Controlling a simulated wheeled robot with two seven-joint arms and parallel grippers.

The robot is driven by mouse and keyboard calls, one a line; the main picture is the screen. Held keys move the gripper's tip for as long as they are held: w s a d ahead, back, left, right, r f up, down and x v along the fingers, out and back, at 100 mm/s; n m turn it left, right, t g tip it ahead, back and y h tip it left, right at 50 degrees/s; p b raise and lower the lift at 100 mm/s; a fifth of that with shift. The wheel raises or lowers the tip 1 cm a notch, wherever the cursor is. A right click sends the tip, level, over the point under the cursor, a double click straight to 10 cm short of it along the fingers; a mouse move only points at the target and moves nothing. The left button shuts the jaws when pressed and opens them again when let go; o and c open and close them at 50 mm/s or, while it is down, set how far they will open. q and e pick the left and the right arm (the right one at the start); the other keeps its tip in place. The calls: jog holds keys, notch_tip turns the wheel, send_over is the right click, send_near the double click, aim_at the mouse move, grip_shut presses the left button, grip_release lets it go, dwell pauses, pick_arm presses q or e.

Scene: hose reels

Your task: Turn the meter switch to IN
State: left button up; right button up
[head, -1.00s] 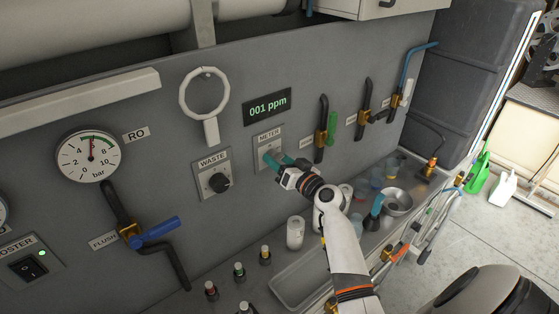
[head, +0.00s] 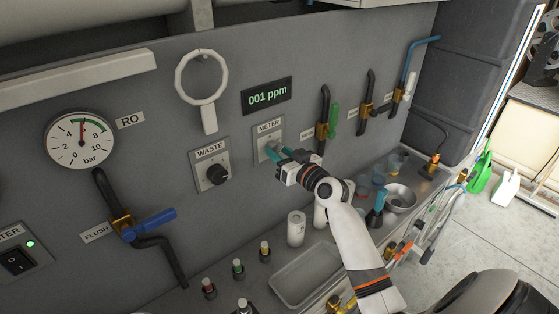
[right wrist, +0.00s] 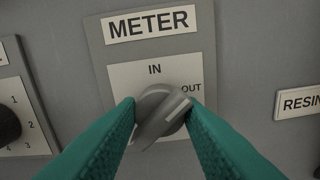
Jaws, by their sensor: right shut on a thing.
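The meter switch (right wrist: 162,112) is a grey knob on a plate (right wrist: 96,34) labelled METER, with IN printed above it and OUT at its upper right. The white line on the knob slants up and right, towards OUT. My right gripper (right wrist: 161,112) is shut on the knob, one teal finger on each side. In the head view, the right gripper (head: 274,153) reaches the meter plate (head: 268,129) from the lower right, and its fingers largely hide the knob. My left gripper is not in view.
Left of the meter plate is the WASTE knob (head: 217,174). Above is a display (head: 266,95) reading 001 ppm. To the right are a green-handled valve (head: 333,121) and a RESIN label (right wrist: 300,102). Below is a counter with a tray (head: 306,275), a white cylinder (head: 296,229) and a metal bowl (head: 400,198).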

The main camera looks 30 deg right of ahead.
jog(key=shift+f+n+b, duration=0.1)
jog(key=shift+n+b, duration=0.6)
jog(key=shift+n, duration=0.3)
jog(key=n+b, duration=0.1)
jog(key=n, duration=0.1)
jog(key=shift+n, duration=0.4)
jog(key=shift+n+b, duration=0.3)
jog(key=shift+n, duration=0.9)
jog(key=shift+r+n, duration=0.2)
jog(key=shift+n, duration=1.4)
jog(key=o, duration=1)
jog(key=shift+a, duration=0.1)
jog(key=shift+c, duration=0.2)
